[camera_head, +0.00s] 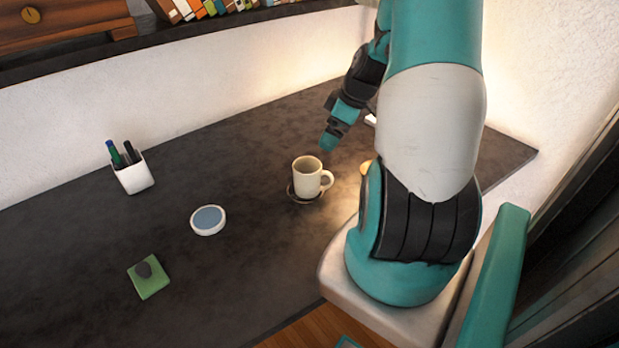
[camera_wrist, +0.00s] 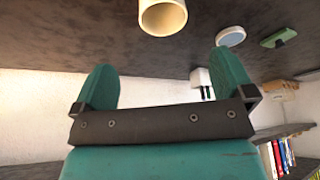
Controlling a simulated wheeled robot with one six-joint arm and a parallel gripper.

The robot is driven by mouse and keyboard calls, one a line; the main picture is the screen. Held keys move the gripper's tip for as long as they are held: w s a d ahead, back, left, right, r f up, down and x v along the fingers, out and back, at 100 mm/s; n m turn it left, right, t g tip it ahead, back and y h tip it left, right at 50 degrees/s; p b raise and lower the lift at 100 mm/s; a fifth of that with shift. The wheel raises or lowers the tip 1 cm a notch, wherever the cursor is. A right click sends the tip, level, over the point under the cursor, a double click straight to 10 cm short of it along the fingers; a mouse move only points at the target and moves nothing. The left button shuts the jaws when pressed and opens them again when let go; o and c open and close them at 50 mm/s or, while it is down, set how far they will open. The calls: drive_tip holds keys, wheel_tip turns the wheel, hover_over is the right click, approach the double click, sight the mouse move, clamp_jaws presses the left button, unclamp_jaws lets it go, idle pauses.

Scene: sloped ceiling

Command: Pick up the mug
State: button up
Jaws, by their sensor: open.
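A cream mug (camera_head: 307,177) stands upright on a small dark saucer (camera_head: 291,193) on the dark table, its handle toward the right of the head view. The mug also shows at the top of the wrist view (camera_wrist: 163,17), partly cut off by the frame edge. My gripper (camera_head: 327,143) is just behind and to the right of the mug in the head view, apart from it. In the wrist view its two teal fingers (camera_wrist: 167,82) are spread wide with nothing between them.
A white pen holder (camera_head: 134,176), a round white dish with a blue top (camera_head: 208,220) and a green pad with a dark lump (camera_head: 149,281) lie left of the mug. A yellowish item (camera_head: 365,167) is partly hidden by my arm. A wall shelf (camera_head: 180,31) holds books.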

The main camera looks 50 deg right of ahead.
drive_tip(key=p, duration=0.2)
approach(307, 170)
drive_tip(key=a+f, duration=0.2)
drive_tip(key=a, duration=0.1)
drive_tip(key=p+x, duration=0.1)
drive_tip(key=x, duration=0.2)
drive_tip(key=shift+w+a+f+p, duration=0.1)
drive_tip(key=shift+a+f+p, duration=0.15)
drive_tip(key=shift+f+p, duration=0.1)
drive_tip(key=shift+w+f, duration=0.15)
drive_tip(key=shift+f, duration=0.35)
drive_tip(key=c, duration=0.9)
